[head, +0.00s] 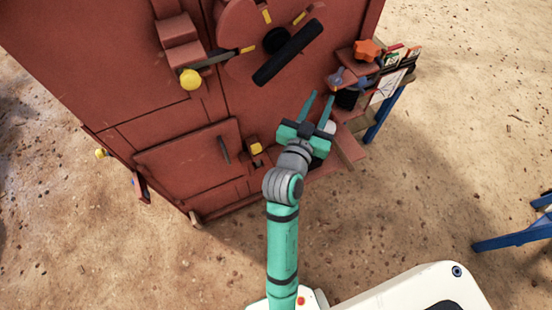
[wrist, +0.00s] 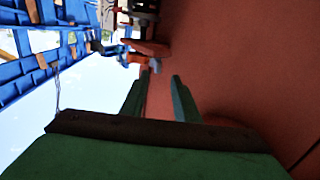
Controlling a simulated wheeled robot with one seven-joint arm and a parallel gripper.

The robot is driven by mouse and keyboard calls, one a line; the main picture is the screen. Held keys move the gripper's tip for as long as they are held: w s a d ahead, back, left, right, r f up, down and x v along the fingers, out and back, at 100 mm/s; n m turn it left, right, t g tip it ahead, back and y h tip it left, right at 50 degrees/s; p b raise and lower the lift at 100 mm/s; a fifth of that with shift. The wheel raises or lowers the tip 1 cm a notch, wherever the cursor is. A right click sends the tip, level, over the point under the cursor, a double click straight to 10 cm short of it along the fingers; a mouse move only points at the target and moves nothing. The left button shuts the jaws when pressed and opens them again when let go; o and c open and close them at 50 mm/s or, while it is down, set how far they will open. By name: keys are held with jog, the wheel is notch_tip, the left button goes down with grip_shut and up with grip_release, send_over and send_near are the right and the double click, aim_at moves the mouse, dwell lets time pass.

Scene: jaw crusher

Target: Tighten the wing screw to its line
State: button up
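A small blue-grey winged part (head: 338,78), which looks like the wing screw, sits on the ledge at the right side of the red crusher (head: 130,60). I cannot make out its line. My gripper (head: 320,97) is open and empty, a little in front of and below this part, apart from it. In the wrist view my two gripper fingers (wrist: 160,78) are spread, with nothing between them. Beyond their tips are small orange and blue parts (wrist: 135,57), too blurred to tell apart.
An orange star knob (head: 367,50) and a black round part (head: 347,98) are close to the winged part. A black handle bar (head: 289,53) crosses the wheel. A yellow ball knob (head: 190,79) is further left. Blue legs (head: 383,118) stand at right. Open sand lies to the right.

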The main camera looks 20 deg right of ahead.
jog(key=s+a+f+n+t+y, duration=0.1)
jog(key=s+a+f+n+y, duration=0.1)
jog(key=a+f, duration=0.4)
jog(key=s+a+f+n+t+y, duration=0.1)
jog(key=s+a+f+n+y, duration=0.2)
jog(key=a, duration=0.5)
jog(key=shift+s+a+f+y, duration=0.3)
jog(key=shift+s+f+y, duration=0.25)
jog(key=shift+f, duration=0.8)
